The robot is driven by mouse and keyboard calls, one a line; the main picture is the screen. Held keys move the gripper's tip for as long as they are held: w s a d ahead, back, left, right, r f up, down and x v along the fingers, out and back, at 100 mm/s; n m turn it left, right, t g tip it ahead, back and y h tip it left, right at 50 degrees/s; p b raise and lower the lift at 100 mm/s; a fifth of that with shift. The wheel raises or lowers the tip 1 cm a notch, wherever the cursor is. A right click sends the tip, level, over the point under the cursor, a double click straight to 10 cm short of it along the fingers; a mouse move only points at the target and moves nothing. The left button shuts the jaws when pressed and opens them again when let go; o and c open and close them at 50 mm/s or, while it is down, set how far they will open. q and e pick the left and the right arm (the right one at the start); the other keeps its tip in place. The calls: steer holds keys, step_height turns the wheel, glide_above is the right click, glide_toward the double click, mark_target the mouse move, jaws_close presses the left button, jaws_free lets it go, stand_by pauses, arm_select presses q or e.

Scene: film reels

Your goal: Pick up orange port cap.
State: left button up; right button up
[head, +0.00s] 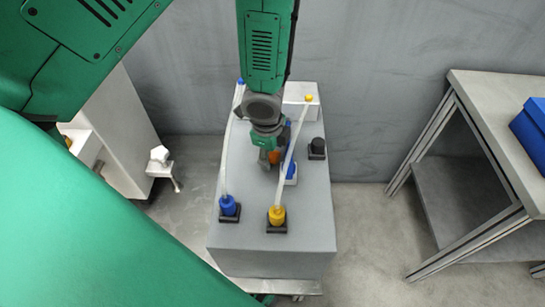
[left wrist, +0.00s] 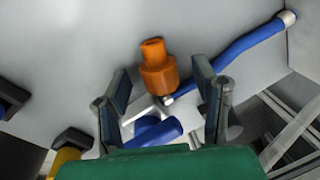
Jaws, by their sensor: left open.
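The orange port cap (left wrist: 158,70) shows in the left wrist view as a stepped cylinder with a narrower top. It lies just past and between the fingertips of my left gripper (left wrist: 161,84). The two fingers are apart on either side, with a gap to the cap. In the head view my left gripper (head: 268,152) is over the far middle of the grey block (head: 243,237), and only a bit of the orange cap (head: 275,157) shows beside it. My right gripper is not in view.
A blue fitting (head: 229,206) and a yellow fitting (head: 277,215) with pale tubes stand at the block's near end. A black fitting (head: 317,149) is at the right. The wrist view shows a blue hose (left wrist: 240,47) close to the cap. A table (head: 495,110) stands right.

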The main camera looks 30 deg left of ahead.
arm_select(q)
steer(key=shift+w+f, duration=0.1)
steer(key=shift+f, duration=0.45)
steer(key=shift+r, duration=0.1)
steer(key=c, duration=1.1)
